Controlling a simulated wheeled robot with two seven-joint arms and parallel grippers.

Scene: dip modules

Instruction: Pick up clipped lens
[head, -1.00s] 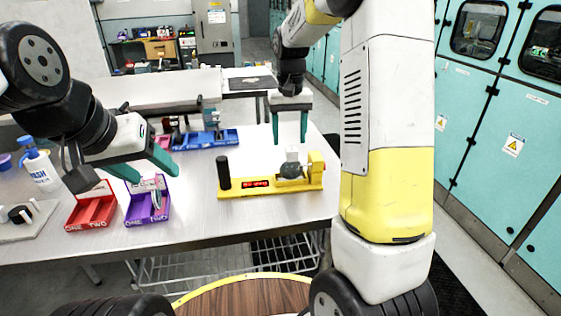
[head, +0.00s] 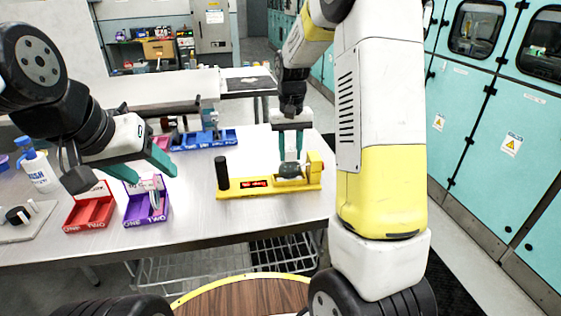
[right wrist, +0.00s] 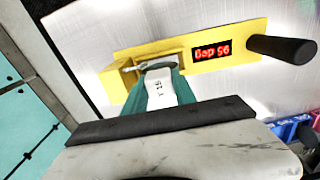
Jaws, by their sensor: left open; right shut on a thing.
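The clipped lens, a dark round lens (head: 290,170) under a pale clip, sits at the right end of a yellow fixture (head: 235,191) on the table. My right gripper (head: 289,157) is above it with its green fingers down around the clip. In the right wrist view the fingers close on the white clip (right wrist: 162,94), which bears small dark print; the lens is mostly hidden there. My left gripper (head: 150,171) is open and empty, above the red and purple trays.
The fixture has a black post (head: 222,173) and a red display. A red tray (head: 90,212), a purple tray (head: 133,212) and a blue tray (head: 218,140) stand on the table. A white wash bottle (head: 40,170) is at the left. Table front between trays and fixture is clear.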

